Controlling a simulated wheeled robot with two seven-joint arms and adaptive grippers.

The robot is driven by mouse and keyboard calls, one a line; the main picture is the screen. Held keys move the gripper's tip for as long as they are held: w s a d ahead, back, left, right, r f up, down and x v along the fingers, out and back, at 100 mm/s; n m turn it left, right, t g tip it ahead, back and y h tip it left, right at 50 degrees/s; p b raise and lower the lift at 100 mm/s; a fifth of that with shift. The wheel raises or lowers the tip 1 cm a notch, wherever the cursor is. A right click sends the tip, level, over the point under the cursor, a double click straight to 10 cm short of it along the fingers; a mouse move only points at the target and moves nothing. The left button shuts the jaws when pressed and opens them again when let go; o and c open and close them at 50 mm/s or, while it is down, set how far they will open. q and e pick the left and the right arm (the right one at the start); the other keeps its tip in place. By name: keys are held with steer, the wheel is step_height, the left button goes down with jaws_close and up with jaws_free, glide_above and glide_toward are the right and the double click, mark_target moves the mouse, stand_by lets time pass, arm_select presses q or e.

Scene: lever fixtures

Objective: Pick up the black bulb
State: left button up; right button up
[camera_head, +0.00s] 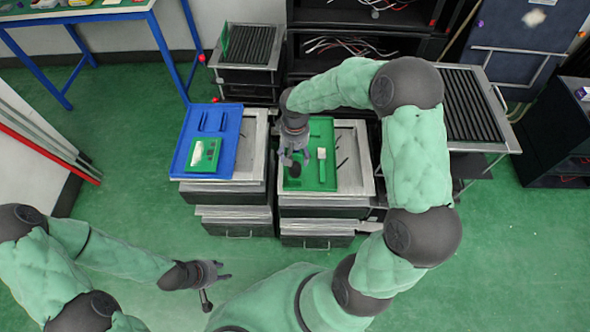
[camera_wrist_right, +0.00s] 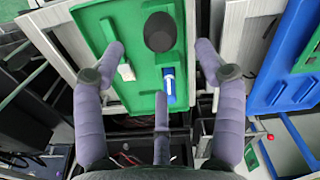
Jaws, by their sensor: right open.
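The black bulb (camera_wrist_right: 160,32) lies in a green tray (camera_wrist_right: 140,92), near its edge in the right wrist view. In the head view the bulb (camera_head: 295,169) shows just below my right gripper (camera_head: 294,157), near the left side of the green tray (camera_head: 325,131). My right gripper is open and empty, its fingers spread; in the right wrist view the bulb is beyond the fingertips (camera_wrist_right: 160,60) and apart from them. My left gripper (camera_head: 217,273) is low at the front, away from the trays, with its fingers spread and nothing visible between them.
A white block (camera_head: 321,154) lies in the green tray to the right of the bulb; a blue-and-white piece (camera_wrist_right: 169,86) also lies there. A blue tray (camera_head: 180,160) with a green board (camera_head: 205,152) stands on the left cabinet. Open green floor (camera_head: 500,240) lies at the right.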

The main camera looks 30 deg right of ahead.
mark_target(295, 165)
step_height(295, 165, down, 5)
steer(key=shift+r+b, duration=0.15)
steer(key=shift+b, duration=0.5)
step_height(295, 165, down, 5)
steer(key=shift+f+b, duration=0.1)
steer(key=shift+b, duration=1.1)
steer(key=c, duration=1.1)
